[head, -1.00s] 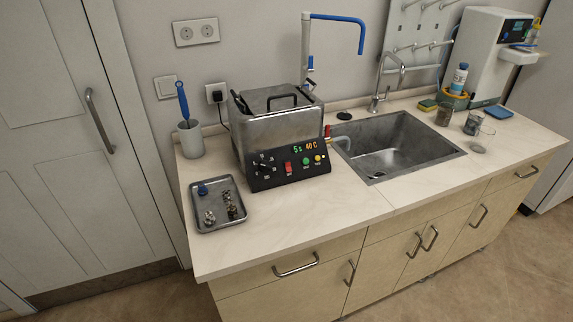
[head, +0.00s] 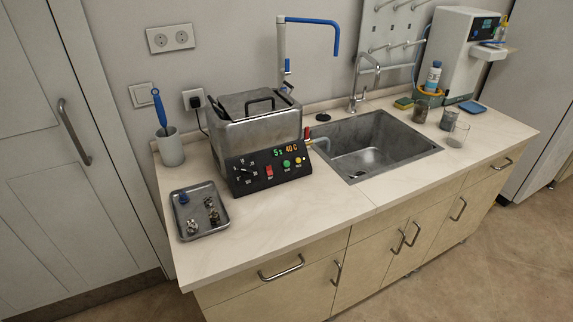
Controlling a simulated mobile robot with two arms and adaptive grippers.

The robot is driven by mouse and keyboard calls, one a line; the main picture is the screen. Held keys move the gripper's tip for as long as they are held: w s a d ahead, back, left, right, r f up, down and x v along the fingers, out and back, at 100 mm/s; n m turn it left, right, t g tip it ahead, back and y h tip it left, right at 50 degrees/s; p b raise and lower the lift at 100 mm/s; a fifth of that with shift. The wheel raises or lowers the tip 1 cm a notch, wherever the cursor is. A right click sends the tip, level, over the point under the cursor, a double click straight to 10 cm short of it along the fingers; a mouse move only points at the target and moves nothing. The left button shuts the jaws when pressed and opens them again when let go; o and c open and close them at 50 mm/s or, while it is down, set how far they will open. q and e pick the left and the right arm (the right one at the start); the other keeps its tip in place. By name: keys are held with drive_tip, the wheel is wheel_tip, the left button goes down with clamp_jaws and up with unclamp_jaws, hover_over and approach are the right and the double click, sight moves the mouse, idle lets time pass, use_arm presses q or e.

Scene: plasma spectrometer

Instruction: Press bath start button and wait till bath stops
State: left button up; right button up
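The bath (head: 258,130) is a metal box with a lid and a black front panel, standing on the counter left of the sink. Its lit display (head: 286,151) reads about "5s 40C". The panel has a dial (head: 243,171), a red switch (head: 269,171), a green button (head: 287,164) and a yellow button (head: 298,161). The labels are too small to read, so I cannot tell for sure which button is start. Neither of my grippers is in view.
A metal tray (head: 182,228) with small parts lies front left of the bath. A cup (head: 170,150) with a blue brush stands behind it. The front counter is clear.

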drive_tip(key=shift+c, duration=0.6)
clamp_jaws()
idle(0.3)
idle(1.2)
